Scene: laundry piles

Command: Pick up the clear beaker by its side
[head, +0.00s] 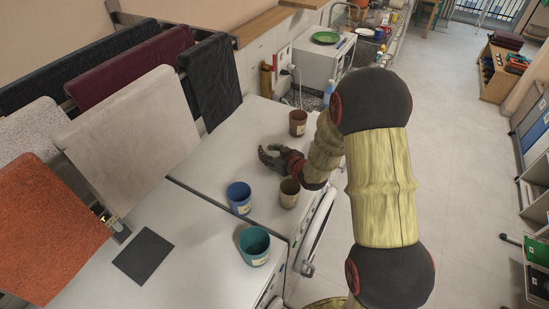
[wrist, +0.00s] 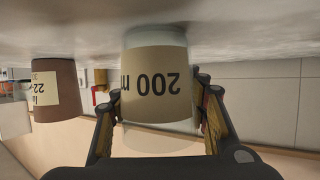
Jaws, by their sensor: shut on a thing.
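The clear beaker (wrist: 155,85) fills the middle of the wrist view, with a tan "200 ml" label that reads upside down. My gripper (wrist: 160,98) has one finger on each side of it and is shut on its side wall. The beaker's base is close to the white surface; I cannot tell whether it touches. In the head view my gripper (head: 267,156) is low over the white machine top, pointing left, and the clear beaker is hard to make out there.
A brown beaker (head: 298,122) stands beyond my gripper; the wrist view shows it at left (wrist: 56,90). An olive-tan beaker (head: 289,193) stands close on the near side. Blue (head: 239,198) and teal (head: 254,246) beakers stand nearer. Hanging cloths (head: 130,130) line the left.

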